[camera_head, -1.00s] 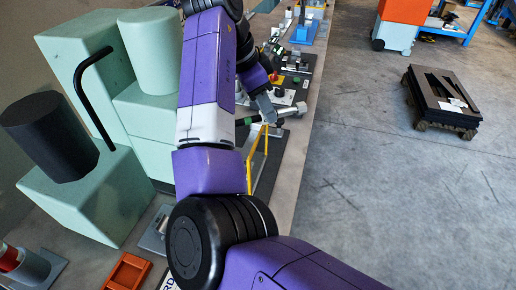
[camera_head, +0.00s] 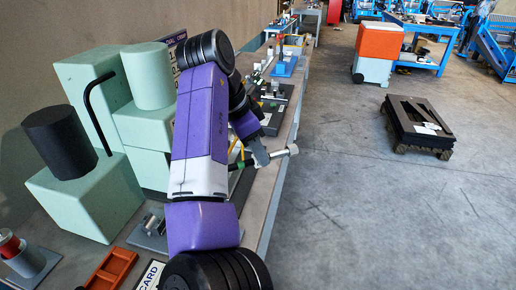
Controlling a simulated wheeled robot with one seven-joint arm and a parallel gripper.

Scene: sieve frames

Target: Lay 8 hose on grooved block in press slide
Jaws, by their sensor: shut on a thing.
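My gripper (camera_head: 262,157) is shut on a hose, held crosswise over the right edge of the bench. A yellow frame (camera_head: 234,146) stands just left of the gripper, partly behind my arm. I cannot make out the grooved block or the press slide; my arm covers much of the bench there.
Mint-green machine boxes (camera_head: 88,197) with a black cylinder (camera_head: 60,142) fill the bench's left. An orange tray (camera_head: 111,268) lies at the front. Fixtures (camera_head: 276,105) and a blue stand (camera_head: 285,67) are farther back. A dark low cart (camera_head: 420,128) stands on open floor (camera_head: 350,210).

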